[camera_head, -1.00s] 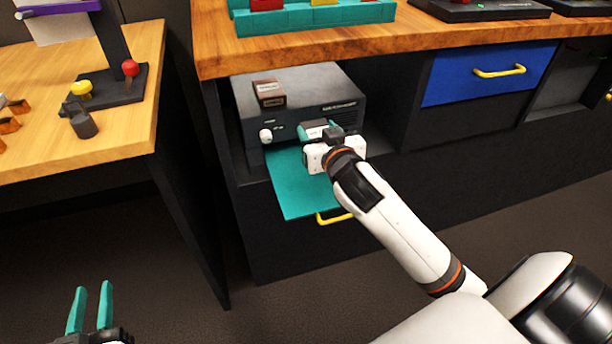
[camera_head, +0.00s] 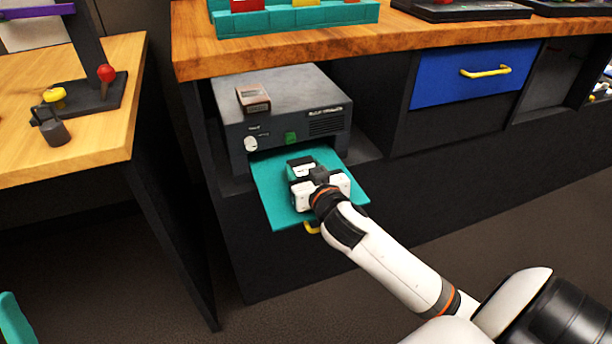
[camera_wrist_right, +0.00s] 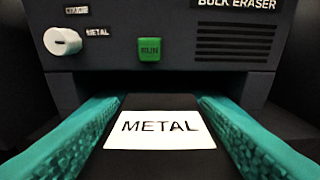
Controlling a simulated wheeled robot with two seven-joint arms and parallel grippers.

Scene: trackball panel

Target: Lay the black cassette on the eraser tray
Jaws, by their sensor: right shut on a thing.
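The black cassette (camera_wrist_right: 125,165) has a white METAL label and lies flat between the two teal fingers of my right gripper (camera_wrist_right: 158,115) in the wrist view. The gripper is shut on it. In the head view my right gripper (camera_head: 302,168) and the cassette are over the teal eraser tray (camera_head: 274,190), which sticks out of the front of the grey bulk eraser (camera_head: 285,95). I cannot tell whether the cassette touches the tray. One teal finger of my left gripper (camera_head: 12,320) shows at the lower left corner, empty as far as seen.
The eraser front has a white knob (camera_head: 250,144) and a green RUN button (camera_head: 291,138). A brown cassette (camera_head: 254,98) lies on top of the eraser. The wooden bench top (camera_head: 300,45) overhangs it. A padlock (camera_head: 52,128) lies on the left table (camera_head: 85,145).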

